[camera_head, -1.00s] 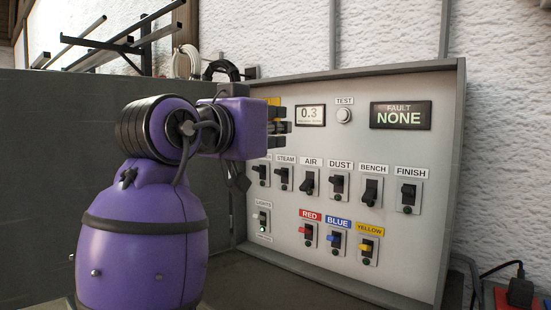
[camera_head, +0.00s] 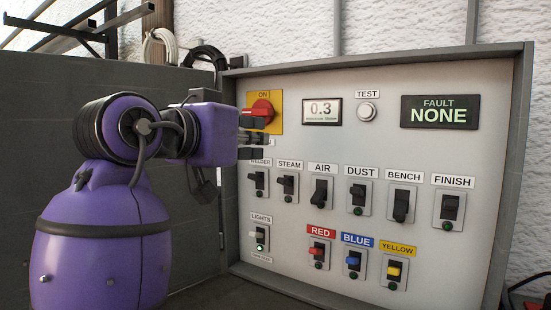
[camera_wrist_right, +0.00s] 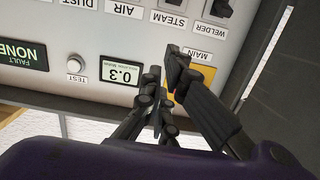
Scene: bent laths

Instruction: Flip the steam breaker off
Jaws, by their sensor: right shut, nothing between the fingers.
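The steam breaker (camera_head: 288,185) is a small black lever switch under its STEAM label in the upper breaker row, right of the welder breaker (camera_head: 257,181). I cannot tell its lever position for sure. In the right wrist view the steam breaker (camera_wrist_right: 178,4) is cut by the top edge. My right gripper (camera_head: 260,138) is shut and empty. It is in front of the panel's left part, above the welder and steam labels and by the red main switch handle (camera_head: 260,112). In the wrist view its dark fingers (camera_wrist_right: 165,72) are near the display and MAIN label. My left gripper is out of view.
The grey panel (camera_head: 420,145) also carries air, dust, bench and finish breakers close to the right. Lights, red, blue and yellow switches sit below. A raised frame (camera_head: 522,150) edges the panel. The dark wall board (camera_head: 60,110) stands at left.

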